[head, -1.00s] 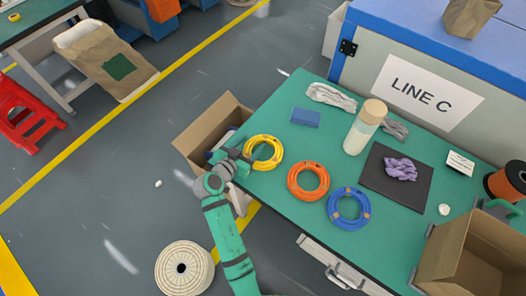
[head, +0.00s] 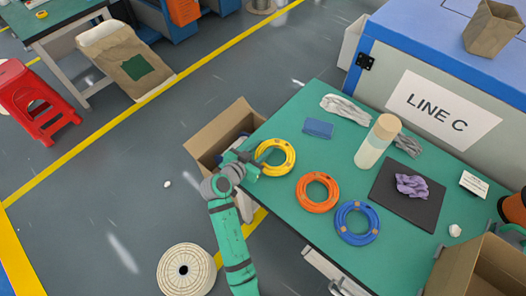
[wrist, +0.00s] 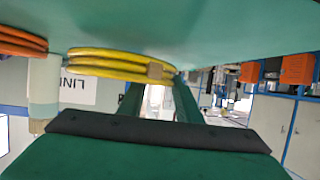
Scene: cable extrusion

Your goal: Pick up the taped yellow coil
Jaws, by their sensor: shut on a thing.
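The yellow coil (head: 275,157), with bands of tape around it, is at the left edge of the green table (head: 290,205). My gripper (head: 250,163) reaches it from the left and is shut on the coil's near-left side. In the wrist view the yellow coil (wrist: 120,66) is above the fingers (wrist: 158,95), with a tan tape band near them. The fingertips are partly hidden at the coil. I cannot tell whether the coil is clear of the table top.
An orange coil (head: 317,192) and a blue coil (head: 357,222) lie to the right. An open carton (head: 205,148) stands beside the table's left edge.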

